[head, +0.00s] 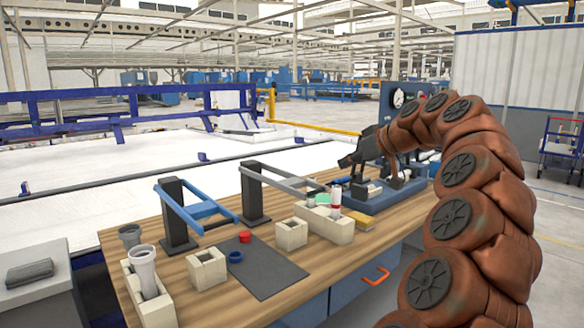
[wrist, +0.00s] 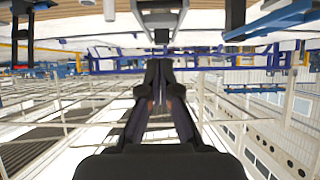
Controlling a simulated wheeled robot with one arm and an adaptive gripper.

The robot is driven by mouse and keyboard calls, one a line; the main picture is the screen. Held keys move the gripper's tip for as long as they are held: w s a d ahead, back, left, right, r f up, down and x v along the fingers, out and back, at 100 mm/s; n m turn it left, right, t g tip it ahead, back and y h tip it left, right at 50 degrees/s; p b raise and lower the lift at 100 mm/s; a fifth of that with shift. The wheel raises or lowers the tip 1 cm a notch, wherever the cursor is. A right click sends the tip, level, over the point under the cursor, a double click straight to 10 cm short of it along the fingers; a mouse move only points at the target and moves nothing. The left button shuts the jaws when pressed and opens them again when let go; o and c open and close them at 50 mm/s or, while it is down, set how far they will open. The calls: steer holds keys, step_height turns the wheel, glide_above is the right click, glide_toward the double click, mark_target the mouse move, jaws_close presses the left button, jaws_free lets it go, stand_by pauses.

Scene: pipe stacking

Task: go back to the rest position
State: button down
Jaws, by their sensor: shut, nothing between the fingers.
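My gripper (head: 346,162) is at the end of my raised brown arm, above the back right part of the wooden workbench (head: 215,296). It points left in the head view and holds nothing. In the wrist view my gripper (wrist: 160,68) shows two dark fingers close together, with the hall upside down behind them. A grey pipe (head: 145,270) stands in a beige block holder (head: 152,305) at the bench's left end. A white and red pipe (head: 335,198) stands near a beige block row (head: 325,225) below my gripper.
Blue (head: 205,212) and grey (head: 285,182) racks stand at the back. A gauge panel (head: 400,100) is behind my arm. Air left of my gripper is clear.

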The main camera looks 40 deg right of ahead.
steer(key=w+a+f+n+g+y, duration=0.1)
steer(key=w+a+f+g+y, duration=0.2)
steer(key=a, duration=0.8)
steer(key=w+a+f+n+g, duration=0.15)
steer(key=a+f, duration=0.25)
steer(key=a, duration=0.7)
steer(key=s+a+f+g, duration=0.2)
steer(key=a+f, duration=0.3)
steer(key=a, duration=0.2)
steer(key=s+a+f+g, duration=0.1)
steer(key=s+a+f, duration=0.25)
steer(key=a, duration=0.45)
steer(key=s+a+f+g, duration=0.4)
steer(key=s+a+f, duration=0.3)
steer(key=s+f, duration=0.3)
steer(key=s+f+m+g+h, duration=0.1)
steer(key=s+f+g+h, duration=0.1)
steer(key=s+f, duration=0.35)
steer(key=s+f+m+g+h, duration=0.1)
steer(key=s+f, duration=0.1)
steer(key=s, duration=0.7)
step_height(320, 180, up, 19)
steer(key=t+p, duration=0.1)
steer(key=p, duration=1.7)
steer(key=shift+w+d+r, duration=0.15)
steer(key=shift+d, duration=0.1)
